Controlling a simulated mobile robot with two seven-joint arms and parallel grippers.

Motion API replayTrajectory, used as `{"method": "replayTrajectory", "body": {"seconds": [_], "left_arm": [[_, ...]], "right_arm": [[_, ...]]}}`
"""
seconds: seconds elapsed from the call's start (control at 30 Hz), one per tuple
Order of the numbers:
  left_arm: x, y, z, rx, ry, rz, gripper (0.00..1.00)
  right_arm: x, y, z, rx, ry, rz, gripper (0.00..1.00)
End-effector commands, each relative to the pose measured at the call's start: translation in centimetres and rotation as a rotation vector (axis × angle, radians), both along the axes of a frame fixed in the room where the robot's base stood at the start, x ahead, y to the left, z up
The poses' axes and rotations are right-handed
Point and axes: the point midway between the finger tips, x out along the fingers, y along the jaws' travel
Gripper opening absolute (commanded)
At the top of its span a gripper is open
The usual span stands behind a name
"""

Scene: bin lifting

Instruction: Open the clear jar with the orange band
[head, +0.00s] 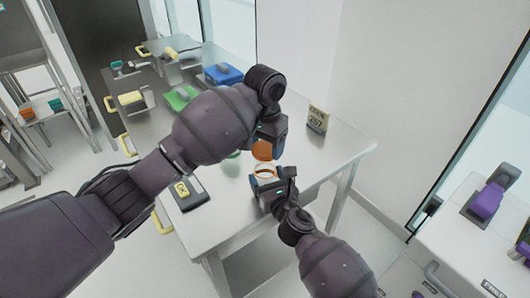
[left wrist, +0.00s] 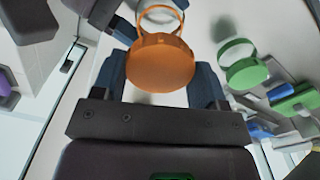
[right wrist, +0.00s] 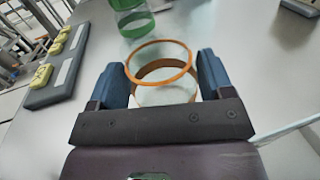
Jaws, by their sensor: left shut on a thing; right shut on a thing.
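The clear jar with the orange band (head: 265,168) stands near the front of the grey table, its mouth uncovered. It also shows from above in the right wrist view (right wrist: 161,52) and behind the lid in the left wrist view (left wrist: 160,14). My right gripper (right wrist: 160,80) is shut on the jar, one blue finger on each side. The round orange lid (left wrist: 160,62) is apart from the jar; in the head view it shows just beyond the jar's mouth (head: 263,150). My left gripper (left wrist: 160,78) is shut on the lid and partly hides it in the head view.
A clear jar with a green lid or band (right wrist: 130,18) stands close by, mostly hidden in the head view. A grey tray with yellow pieces (head: 196,198) lies at the left edge. A small sign (head: 317,118) and blue and green bins (head: 223,74) stand further back.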

Motion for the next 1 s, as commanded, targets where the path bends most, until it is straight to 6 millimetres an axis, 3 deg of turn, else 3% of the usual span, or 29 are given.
{"method": "replayTrajectory", "body": {"seconds": [0.27,0.3,0.47,0.77,1.0], "left_arm": [[0.0,0.0,0.6,0.0,0.0,0.0,0.38],[0.0,0.0,0.6,0.0,0.0,0.0,0.38],[0.0,0.0,0.6,0.0,0.0,0.001,0.38],[0.0,0.0,0.7,0.001,-0.001,0.001,0.38],[0.0,0.0,1.4,0.0,-0.005,0.001,0.38]], "right_arm": [[0.0,0.0,-0.1,0.0,0.001,0.0,0.08],[0.0,0.0,-0.1,0.0,0.001,0.0,0.77],[0.0,0.0,0.0,0.0,0.001,0.0,1.0],[-0.3,-0.2,0.0,0.0,0.001,0.0,1.0],[-3.4,-1.5,0.0,-0.001,0.001,-0.001,1.0]]}}
